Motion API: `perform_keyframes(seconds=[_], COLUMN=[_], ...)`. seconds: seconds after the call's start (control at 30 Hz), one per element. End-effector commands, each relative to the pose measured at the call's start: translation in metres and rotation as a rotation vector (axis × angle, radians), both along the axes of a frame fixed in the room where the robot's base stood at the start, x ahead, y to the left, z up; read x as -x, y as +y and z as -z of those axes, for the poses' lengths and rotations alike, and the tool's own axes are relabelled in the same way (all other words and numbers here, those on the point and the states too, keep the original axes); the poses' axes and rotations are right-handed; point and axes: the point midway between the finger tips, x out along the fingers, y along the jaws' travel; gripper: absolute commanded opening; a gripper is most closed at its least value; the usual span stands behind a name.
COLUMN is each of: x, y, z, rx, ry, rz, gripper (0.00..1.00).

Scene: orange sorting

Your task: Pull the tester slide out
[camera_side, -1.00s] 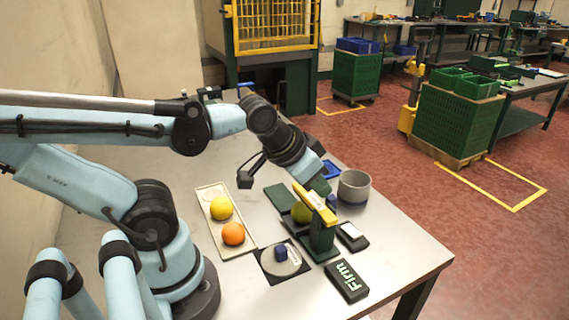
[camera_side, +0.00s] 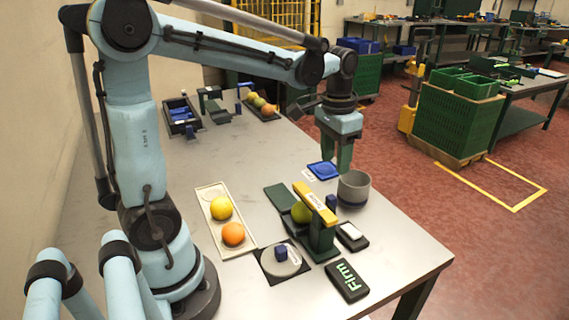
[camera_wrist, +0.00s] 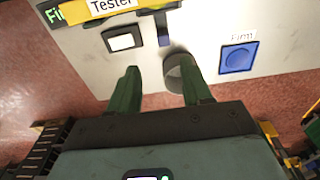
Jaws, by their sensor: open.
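The tester (camera_side: 321,238) is a dark green stand with a yellow top bar reading "Tester"; that bar also shows at the top of the wrist view (camera_wrist: 112,5). A yellow-green fruit (camera_side: 300,212) sits under the bar. A small blue upright handle (camera_side: 332,202) stands at the tester's far side, and shows in the wrist view (camera_wrist: 164,28); whether it belongs to the slide I cannot tell. My gripper (camera_side: 338,168) points down, raised beyond the tester near the grey cup. In the wrist view its green fingers (camera_wrist: 160,88) are apart with nothing held.
The grey cup (camera_side: 354,188) stands right of the tester. A blue dish (camera_side: 322,170) lies behind it. A cream tray (camera_side: 211,204) holds a yellow and an orange fruit. A round grey plate (camera_side: 283,262) and a "Firm" block (camera_side: 346,281) are in front.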

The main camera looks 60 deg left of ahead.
Motion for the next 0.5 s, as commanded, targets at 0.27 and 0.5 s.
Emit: perform_keyframes(seconds=[0.27, 0.5], x=[-0.008, -0.008], y=[0.008, 0.008], z=[0.009, 0.035], rx=[0.010, 0.009], ry=[0.057, 0.056], rz=[0.000, 0.000], gripper=[0.49, 0.49])
